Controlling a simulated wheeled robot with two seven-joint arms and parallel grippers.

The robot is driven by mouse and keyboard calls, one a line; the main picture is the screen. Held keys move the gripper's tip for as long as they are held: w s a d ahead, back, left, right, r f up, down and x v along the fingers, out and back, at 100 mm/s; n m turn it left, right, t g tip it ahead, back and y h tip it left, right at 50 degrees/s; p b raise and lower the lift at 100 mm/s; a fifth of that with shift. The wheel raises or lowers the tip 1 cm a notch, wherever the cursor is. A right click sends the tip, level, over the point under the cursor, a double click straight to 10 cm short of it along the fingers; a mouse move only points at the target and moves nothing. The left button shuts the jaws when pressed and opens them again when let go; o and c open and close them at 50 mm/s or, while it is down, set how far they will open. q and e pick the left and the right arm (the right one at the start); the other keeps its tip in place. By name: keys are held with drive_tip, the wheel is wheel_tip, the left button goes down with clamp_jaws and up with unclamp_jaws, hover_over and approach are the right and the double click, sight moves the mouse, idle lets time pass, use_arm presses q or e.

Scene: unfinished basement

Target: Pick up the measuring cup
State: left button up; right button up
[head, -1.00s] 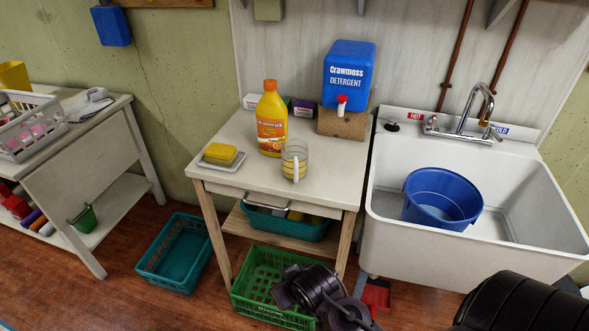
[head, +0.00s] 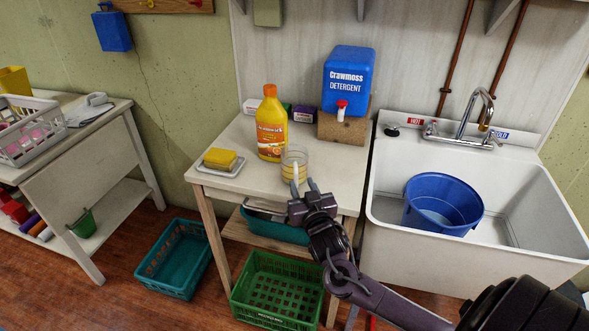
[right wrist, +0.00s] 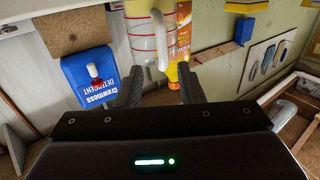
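My right gripper (head: 303,187) is open and empty, just in front of the cup at the table's front edge. Its two fingers (right wrist: 163,93) show apart in the right wrist view, with the cup beyond the tips. I cannot tell whether they touch it. My left gripper is not in view.
An orange bottle (head: 270,128) stands behind the cup. A yellow sponge (head: 220,158) lies on a dish to the left. A blue detergent container (head: 349,80) sits at the back right. The sink (head: 500,170) holds a blue bucket (head: 442,204). Green (head: 277,306) and teal baskets (head: 174,276) are on the floor.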

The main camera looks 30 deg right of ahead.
sight(297, 177)
drive_tip(key=p+x, duration=0.1)
drive_tip(key=x, duration=0.3)
drive_tip(key=shift+w, duration=0.25)
drive_tip(key=shift+w+d+f, duration=0.1)
drive_tip(key=shift+w, duration=0.45)
clamp_jaws()
